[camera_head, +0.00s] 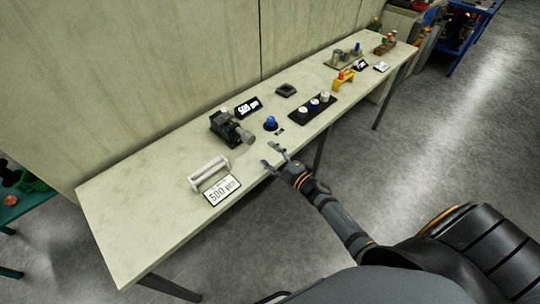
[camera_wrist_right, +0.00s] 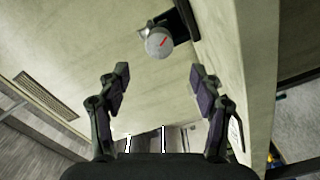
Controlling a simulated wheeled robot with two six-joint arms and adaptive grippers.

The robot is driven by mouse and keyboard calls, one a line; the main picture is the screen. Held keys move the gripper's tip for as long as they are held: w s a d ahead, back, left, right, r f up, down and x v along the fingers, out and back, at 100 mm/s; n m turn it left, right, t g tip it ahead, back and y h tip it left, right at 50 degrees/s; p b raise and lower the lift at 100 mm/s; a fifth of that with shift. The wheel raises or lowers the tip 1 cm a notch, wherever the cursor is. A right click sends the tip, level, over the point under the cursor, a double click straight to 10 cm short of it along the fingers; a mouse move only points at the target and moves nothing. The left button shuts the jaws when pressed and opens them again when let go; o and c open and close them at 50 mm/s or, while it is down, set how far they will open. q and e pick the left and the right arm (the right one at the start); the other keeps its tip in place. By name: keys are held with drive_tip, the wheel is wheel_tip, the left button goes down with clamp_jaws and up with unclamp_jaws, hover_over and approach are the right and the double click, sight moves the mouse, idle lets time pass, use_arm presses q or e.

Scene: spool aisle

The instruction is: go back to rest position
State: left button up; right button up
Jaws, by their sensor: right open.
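My right gripper (camera_head: 273,158) is over the front edge of the long bench in the head view, its fingers spread and nothing between them. In the right wrist view the two fingers of the right gripper (camera_wrist_right: 160,82) stand wide apart. A round grey knob with a red mark (camera_wrist_right: 158,43) lies beyond the fingertips there, apart from them. In the head view the dark device with a grey knob (camera_head: 232,130) stands just behind and left of the gripper. A blue knob (camera_head: 270,123) stands behind the gripper. My left gripper is not in view.
The long pale bench (camera_head: 140,212) runs along a wall panel (camera_head: 150,70). A white spool holder (camera_head: 208,172) and a "500 rpm" card (camera_head: 222,190) are left of the gripper. A black strip with several knobs (camera_head: 313,106) and a yellow bracket (camera_head: 344,79) are farther right. Floor (camera_head: 440,130) is clear.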

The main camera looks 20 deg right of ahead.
idle(0.4)
drive_tip(key=s+d+m+g+h, duration=0.4)
drive_tip(key=d+m+h, duration=0.2)
drive_tip(key=m+h, duration=0.35)
drive_tip(key=s+a+r+m+g+y, duration=0.1)
drive_tip(key=s+a+m+g, duration=0.3)
drive_tip(key=s, duration=0.6)
drive_tip(key=s+a+m+g+y, duration=0.15)
drive_tip(key=s+g, duration=0.35)
drive_tip(key=s, duration=0.6)
wheel_tip(320, 180, down, 24)
drive_tip(key=s+d+g, duration=0.1)
drive_tip(key=d+g, duration=0.1)
drive_tip(key=s+d+f+m, duration=0.1)
drive_tip(key=s+f, duration=1.7)
drive_tip(key=s, duration=0.1)
drive_tip(key=shift+s+d+f+g, duration=0.2)
drive_tip(key=shift+s+d+g, duration=0.2)
